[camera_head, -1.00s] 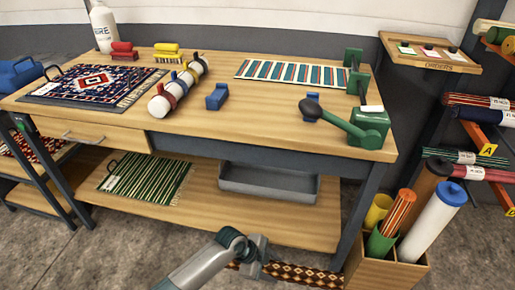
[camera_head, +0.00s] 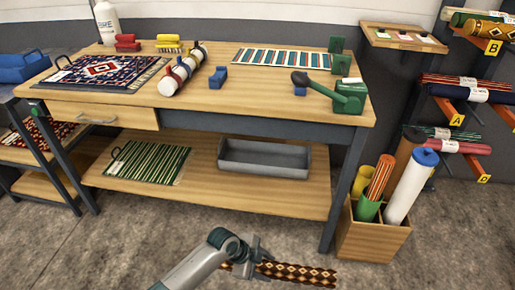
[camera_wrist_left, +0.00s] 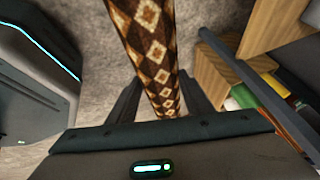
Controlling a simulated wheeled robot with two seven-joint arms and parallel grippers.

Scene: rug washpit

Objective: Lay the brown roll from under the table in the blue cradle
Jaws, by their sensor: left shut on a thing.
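The brown roll (camera_head: 298,273), patterned with cream and orange diamonds, is held low in front of the table (camera_head: 250,100). My left gripper (camera_head: 256,268) is shut on it. In the left wrist view the roll (camera_wrist_left: 148,40) runs up between the dark fingers (camera_wrist_left: 160,98) and out of the top edge. Two small blue supports stand apart on the tabletop, a left one (camera_head: 218,77) and a right one (camera_head: 300,90) partly behind the green crank; they look like the blue cradle. Nothing lies across them. My right gripper is out of view.
The lower shelf holds a striped green rug (camera_head: 147,163) and a grey tray (camera_head: 263,158). A wooden box (camera_head: 372,238) of upright rolls stands right of the table. Open floor lies in front.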

